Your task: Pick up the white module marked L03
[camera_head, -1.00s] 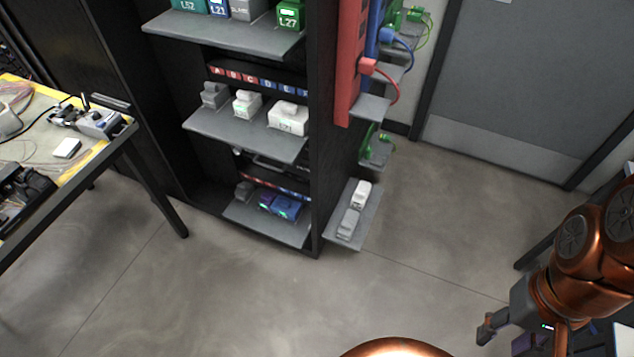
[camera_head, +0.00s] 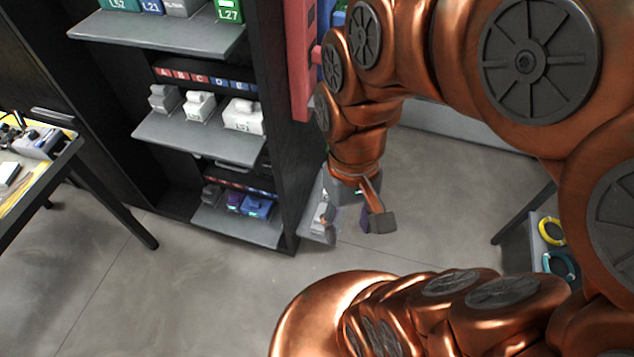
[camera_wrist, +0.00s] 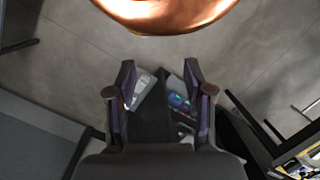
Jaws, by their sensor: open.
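No label L03 is readable in either view. White modules stand on the middle shelf: a smaller one (camera_head: 199,106) and a larger one (camera_head: 243,117). Another pale module (camera_head: 321,217) is on the low side shelf (camera_head: 310,232), partly hidden behind my gripper (camera_head: 355,212). My gripper is open and empty, pointing down above and beside that low side shelf. In the wrist view a pale module (camera_wrist: 143,87) shows below, near the left finger of my gripper (camera_wrist: 160,78); the gap between the fingers holds nothing.
The black rack's middle shelf (camera_head: 175,140) and lower shelf (camera_head: 235,226) are close to the left of my arm. Blue modules (camera_head: 256,207) sit on the lower shelf. A red panel (camera_head: 301,60) is on the rack's side. The floor in front is clear.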

